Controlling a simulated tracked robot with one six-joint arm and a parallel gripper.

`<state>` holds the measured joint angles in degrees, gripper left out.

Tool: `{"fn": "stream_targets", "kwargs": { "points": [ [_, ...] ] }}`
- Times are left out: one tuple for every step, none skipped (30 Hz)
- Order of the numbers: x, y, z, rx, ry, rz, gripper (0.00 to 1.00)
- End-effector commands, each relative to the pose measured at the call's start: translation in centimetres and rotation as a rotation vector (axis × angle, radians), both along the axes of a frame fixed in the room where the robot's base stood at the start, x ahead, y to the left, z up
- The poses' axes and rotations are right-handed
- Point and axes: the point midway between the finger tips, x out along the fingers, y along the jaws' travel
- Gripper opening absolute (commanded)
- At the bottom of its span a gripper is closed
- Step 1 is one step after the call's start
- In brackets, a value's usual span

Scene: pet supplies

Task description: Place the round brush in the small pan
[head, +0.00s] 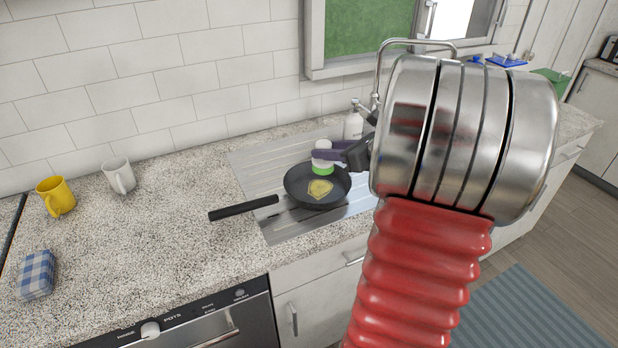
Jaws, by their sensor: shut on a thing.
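The small pan (299,197) is dark, with a black handle pointing left, and sits on the metal drainboard. A yellow flat piece (320,188) lies in it. The round brush (321,168), white on top with a green lower part, is at the pan's far side. My gripper (333,152), with dark purple fingers, reaches in from the right and is shut on the brush. The fingers hide part of the brush. I cannot tell whether its green part touches the pan.
A white bottle (353,126) stands behind the gripper near the tap. A yellow mug (56,196), a white mug (119,176) and a blue checked cloth (37,274) are on the left counter. The counter between them and the pan is clear.

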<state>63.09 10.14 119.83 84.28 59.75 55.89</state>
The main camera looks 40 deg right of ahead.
Motion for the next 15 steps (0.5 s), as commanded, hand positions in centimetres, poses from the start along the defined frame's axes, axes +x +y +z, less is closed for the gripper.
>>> {"fn": "stream_targets", "kwargs": {
  "points": [
    [0.0, 0.0, 0.0, 0.001, 0.001, 0.001, 0.00],
    [0.1, 0.1, 0.0, 0.002, 0.001, 0.001, 0.00],
    [0.1, 0.1, -0.1, 0.001, 0.000, 0.003, 0.00],
    [0.1, 0.1, 0.0, 0.002, 0.000, 0.004, 0.00],
    [0.2, 0.2, -0.1, 0.001, 0.000, 0.005, 0.00],
    [0.2, 0.2, -0.1, 0.001, 0.000, 0.006, 0.00],
    [0.3, 0.3, -0.1, 0.001, 0.000, 0.007, 0.00],
    [0.3, 0.3, -0.3, 0.001, 0.001, 0.008, 0.00],
    [0.3, 0.3, -0.5, 0.002, 0.001, 0.009, 0.00],
    [0.3, 0.3, -0.8, 0.003, 0.001, 0.010, 0.00],
    [0.4, 0.4, -1.1, 0.004, 0.001, 0.009, 0.00],
    [0.4, 0.4, -1.6, 0.005, 0.001, 0.009, 0.00],
    [0.4, 0.4, -2.1, 0.004, 0.001, 0.009, 0.00],
    [0.4, 0.4, -2.6, 0.005, 0.003, 0.010, 0.00],
    [0.4, 0.4, -3.3, 0.005, 0.003, 0.011, 0.00]
  ]
}}
